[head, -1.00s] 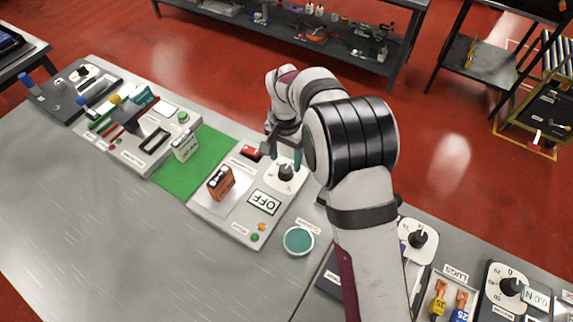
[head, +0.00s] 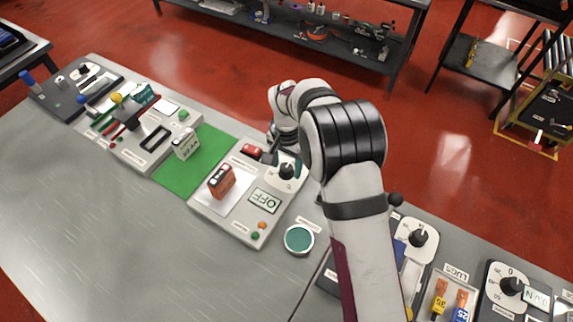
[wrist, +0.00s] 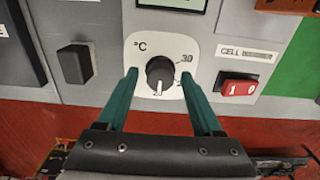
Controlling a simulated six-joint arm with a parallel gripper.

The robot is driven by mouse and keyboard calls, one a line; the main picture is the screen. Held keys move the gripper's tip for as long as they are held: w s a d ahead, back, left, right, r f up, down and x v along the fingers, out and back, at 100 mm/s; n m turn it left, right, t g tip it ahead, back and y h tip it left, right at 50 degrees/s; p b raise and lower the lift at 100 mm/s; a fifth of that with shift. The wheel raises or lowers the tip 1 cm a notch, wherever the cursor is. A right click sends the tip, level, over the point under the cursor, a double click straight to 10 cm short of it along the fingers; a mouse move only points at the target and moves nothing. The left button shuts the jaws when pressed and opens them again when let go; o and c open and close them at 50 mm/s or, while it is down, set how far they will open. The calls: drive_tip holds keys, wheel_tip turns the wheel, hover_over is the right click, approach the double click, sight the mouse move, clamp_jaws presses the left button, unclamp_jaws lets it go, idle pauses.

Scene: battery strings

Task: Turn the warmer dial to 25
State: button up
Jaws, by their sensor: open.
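The warmer dial (wrist: 160,74) is a dark round knob on a white plate marked °C, with 30 at its upper right. Its white pointer line points down, toward a small number that is hard to read. In the head view the dial (head: 287,171) sits on a grey panel, beside a display (head: 265,200) reading OFF. My gripper (wrist: 159,76) is open, with one teal finger on each side of the dial and a visible gap to the knob. In the head view my gripper (head: 284,162) is over the dial plate, partly hidden by my arm.
A red rocker switch (wrist: 239,87) under a CELL WARMER label is right of the dial in the wrist view. A dark block (wrist: 74,64) is to the left. In the head view an orange-brown battery (head: 221,181) stands near the display, and a teal round pad (head: 298,239) lies in front.

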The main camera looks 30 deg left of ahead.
sight(286, 167)
clamp_jaws()
drive_tip(key=n, duration=0.5)
drive_tip(key=shift+n, duration=0.4)
drive_tip(key=n, duration=0.5)
drive_tip(key=shift+n, duration=0.6)
unclamp_jaws()
drive_tip(key=shift+r, duration=1.8)
